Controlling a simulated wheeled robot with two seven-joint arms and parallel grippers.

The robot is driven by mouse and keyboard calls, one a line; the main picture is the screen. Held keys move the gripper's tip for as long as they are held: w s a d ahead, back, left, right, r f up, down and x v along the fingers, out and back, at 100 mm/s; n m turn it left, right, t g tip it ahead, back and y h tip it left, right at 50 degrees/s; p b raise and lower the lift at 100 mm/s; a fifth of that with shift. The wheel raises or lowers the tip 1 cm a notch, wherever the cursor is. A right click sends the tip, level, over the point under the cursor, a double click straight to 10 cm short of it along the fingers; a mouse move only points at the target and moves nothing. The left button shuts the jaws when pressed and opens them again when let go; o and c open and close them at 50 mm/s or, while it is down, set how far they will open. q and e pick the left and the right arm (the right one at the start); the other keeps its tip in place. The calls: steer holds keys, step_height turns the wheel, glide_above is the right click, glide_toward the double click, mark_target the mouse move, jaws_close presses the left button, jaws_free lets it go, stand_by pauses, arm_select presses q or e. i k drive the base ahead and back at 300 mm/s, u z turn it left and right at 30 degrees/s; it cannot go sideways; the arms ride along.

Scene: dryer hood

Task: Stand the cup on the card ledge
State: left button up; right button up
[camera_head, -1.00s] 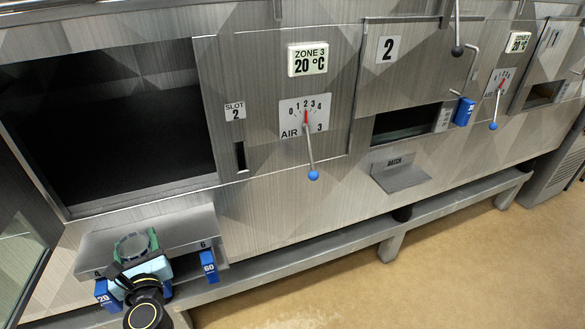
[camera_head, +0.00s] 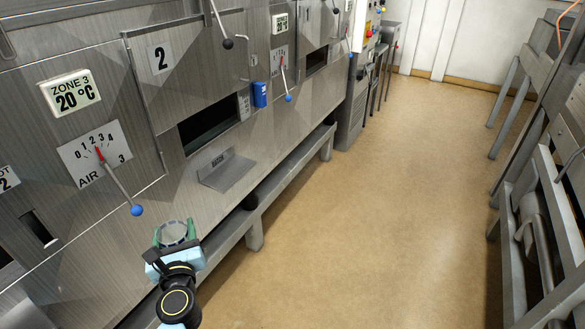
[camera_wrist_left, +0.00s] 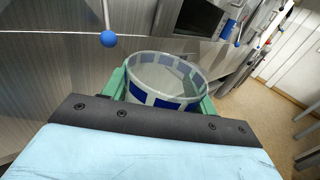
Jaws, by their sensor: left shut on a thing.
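A clear cup with a band of blue patches (camera_wrist_left: 165,80) fills the middle of the left wrist view, upright with its open mouth showing. My left gripper (camera_head: 176,238) is shut on it; its green fingers flank the cup, which also shows in the head view (camera_head: 174,232). The gripper and cup are in front of the lower machine front, apart from the ledge. The card ledge, a small grey metal shelf labelled BATCH (camera_head: 228,172), sticks out from the machine beyond the gripper, up and to the right, and looks empty. My right gripper is not in view.
A lever with a blue knob (camera_head: 137,210) hangs close to the left of the gripper. A grey rail (camera_head: 285,180) runs low along the machine. The tan floor (camera_head: 360,190) is clear.

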mark_target(229, 171)
steer(key=z, duration=0.8)
steer(key=i, duration=2.8)
steer(key=u, duration=1.75)
